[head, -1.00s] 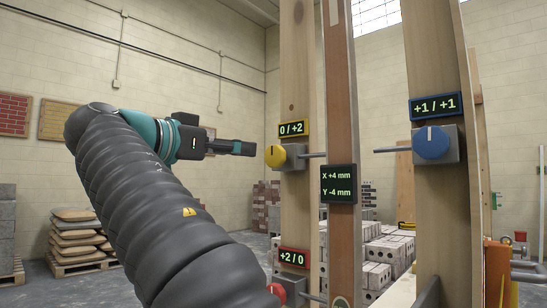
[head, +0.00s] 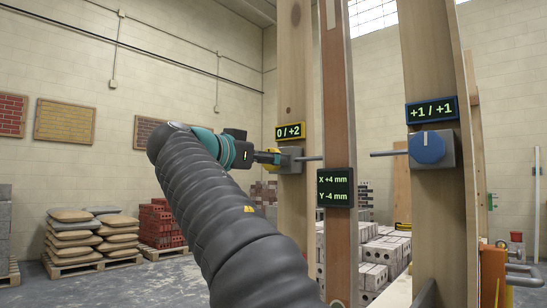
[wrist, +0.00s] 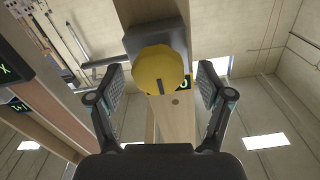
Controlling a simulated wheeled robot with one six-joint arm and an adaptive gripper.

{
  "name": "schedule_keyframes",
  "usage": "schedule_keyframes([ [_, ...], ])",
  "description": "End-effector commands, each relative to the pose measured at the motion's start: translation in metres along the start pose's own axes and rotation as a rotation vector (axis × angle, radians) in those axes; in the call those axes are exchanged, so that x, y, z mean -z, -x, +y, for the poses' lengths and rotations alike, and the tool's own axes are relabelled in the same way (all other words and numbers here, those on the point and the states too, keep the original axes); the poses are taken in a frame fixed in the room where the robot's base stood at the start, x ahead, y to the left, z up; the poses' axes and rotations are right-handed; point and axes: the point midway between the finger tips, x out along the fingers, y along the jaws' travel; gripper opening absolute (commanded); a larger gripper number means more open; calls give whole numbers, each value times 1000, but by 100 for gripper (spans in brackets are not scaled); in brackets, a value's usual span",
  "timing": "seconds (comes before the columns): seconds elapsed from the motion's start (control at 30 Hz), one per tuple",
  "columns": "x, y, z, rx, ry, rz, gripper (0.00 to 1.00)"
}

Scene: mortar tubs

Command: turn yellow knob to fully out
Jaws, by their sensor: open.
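The yellow knob (wrist: 160,69) sits on a grey block on a wooden post, with a dark pointer mark on its face. In the wrist view it lies between the two open fingers of my gripper (wrist: 160,88), with a gap on each side. In the head view my gripper (head: 268,157) is at the knob's block (head: 291,160) and covers most of the knob. The display (head: 289,131) above the knob reads 0 / +2.
A blue knob (head: 428,147) on the right post has a display (head: 431,110) reading +1 / +1. A middle board (head: 338,100) carries a display (head: 335,188) reading X +4 mm, Y -4 mm. Rods point towards this board from both sides. Concrete blocks (head: 378,255) stand behind.

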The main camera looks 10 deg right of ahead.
Motion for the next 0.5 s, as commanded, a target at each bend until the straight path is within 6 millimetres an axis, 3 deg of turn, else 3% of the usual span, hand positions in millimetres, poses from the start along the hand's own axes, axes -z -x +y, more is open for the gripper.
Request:
schedule_keyframes([
  [0.4, 0, -10, 0, 0, 0, 0, 79],
  [0.43, 0, -10, 0, 0, 0, 0, 76],
  [0.5, 0, -10, 0, 0, 0, 0, 59],
])
